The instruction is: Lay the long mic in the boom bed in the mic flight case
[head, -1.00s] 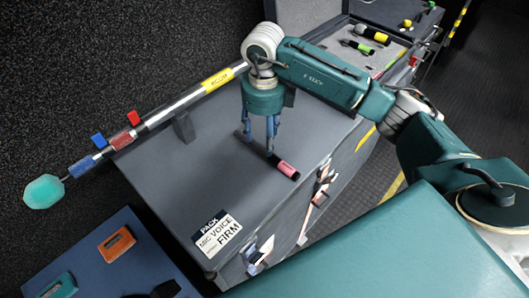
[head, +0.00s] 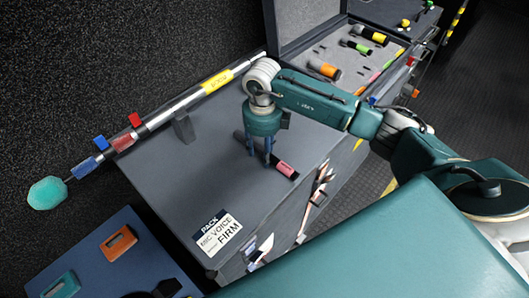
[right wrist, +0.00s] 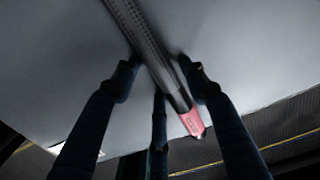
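A long dark mic (head: 285,168) with a pink band near one end lies on the grey case top. It also shows in the right wrist view (right wrist: 150,40), running between my fingers. My right gripper (head: 259,153) is down over the mic, pointing straight down. In the right wrist view its fingers (right wrist: 158,85) stand on either side of the mic, spread, and no firm grip shows. The open mic flight case (head: 318,48) stands at the back, with grey foam and several short mics in it. My right arm covers part of its front; I cannot make out the boom bed. My left gripper is out of view.
A boom pole (head: 190,100) with a teal foam end rests along the back edge of the grey case (head: 165,185) on an upright support (head: 183,127). A label card (head: 217,232) lies at the front. A blue case top (head: 100,265) with orange and teal items is at lower left.

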